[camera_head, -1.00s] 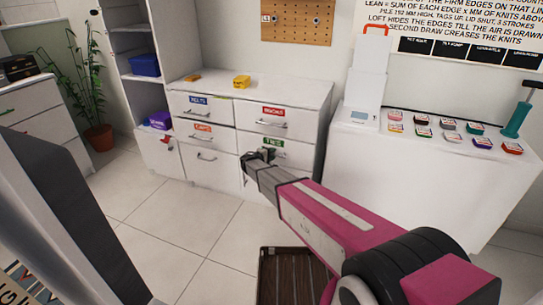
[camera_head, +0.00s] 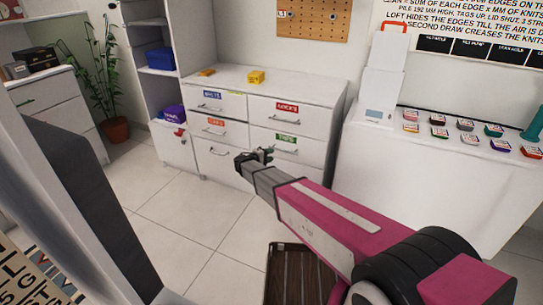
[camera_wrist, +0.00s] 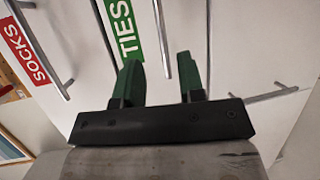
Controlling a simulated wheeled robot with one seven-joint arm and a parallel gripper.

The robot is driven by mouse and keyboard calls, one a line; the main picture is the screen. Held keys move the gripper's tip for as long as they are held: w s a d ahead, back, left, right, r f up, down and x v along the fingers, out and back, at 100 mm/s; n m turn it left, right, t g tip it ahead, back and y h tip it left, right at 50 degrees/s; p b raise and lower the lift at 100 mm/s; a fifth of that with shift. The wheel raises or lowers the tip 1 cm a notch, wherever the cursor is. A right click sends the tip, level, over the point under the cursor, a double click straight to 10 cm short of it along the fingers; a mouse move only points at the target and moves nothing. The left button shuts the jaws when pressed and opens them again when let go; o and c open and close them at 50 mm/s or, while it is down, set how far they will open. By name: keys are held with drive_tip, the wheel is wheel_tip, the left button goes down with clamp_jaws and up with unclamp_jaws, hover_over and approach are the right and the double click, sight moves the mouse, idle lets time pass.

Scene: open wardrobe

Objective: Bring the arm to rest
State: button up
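My arm reaches out across the head view in pink and grey. My gripper (camera_head: 265,154) is at its far end, in front of the white drawer cabinet (camera_head: 330,92). In the wrist view my gripper (camera_wrist: 158,72) has two green fingers standing apart with nothing between them. The drawer fronts lie beyond the fingers, with the green TIES label (camera_wrist: 126,30) and the red SOCKS label (camera_wrist: 27,55) seen tilted. The drawers look shut. Any gap between the fingertips and the drawer fronts is hard to judge.
A white counter (camera_head: 420,180) with several small coloured tins stands at the right. Shelves with a blue bin (camera_head: 161,58) and a potted plant (camera_head: 115,128) are at the left. A dark slatted tray (camera_head: 290,275) is low in front. Tiled floor between is clear.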

drive_tip(key=s+d+m+g+y, duration=0.1)
drive_tip(key=s+d+m+g, duration=0.25)
drive_tip(key=s+d, duration=0.55)
drive_tip(key=s+d+m+g+y, duration=0.2)
drive_tip(key=s+d+g, duration=0.25)
drive_tip(key=d, duration=0.75)
drive_tip(key=s+d+r+m+g+y, duration=0.2)
drive_tip(key=s+d+y, duration=0.2)
drive_tip(key=s, duration=0.4)
drive_tip(key=s+d+r+m+g+y, duration=0.1)
drive_tip(key=s+d+r+m+y, duration=0.1)
drive_tip(key=s, duration=0.7)
drive_tip(key=shift+d+r+m+g+y, duration=0.15)
drive_tip(key=shift+d+m+g+y, duration=0.3)
drive_tip(key=shift+d+y, duration=0.5)
drive_tip(key=shift+a, duration=0.1)
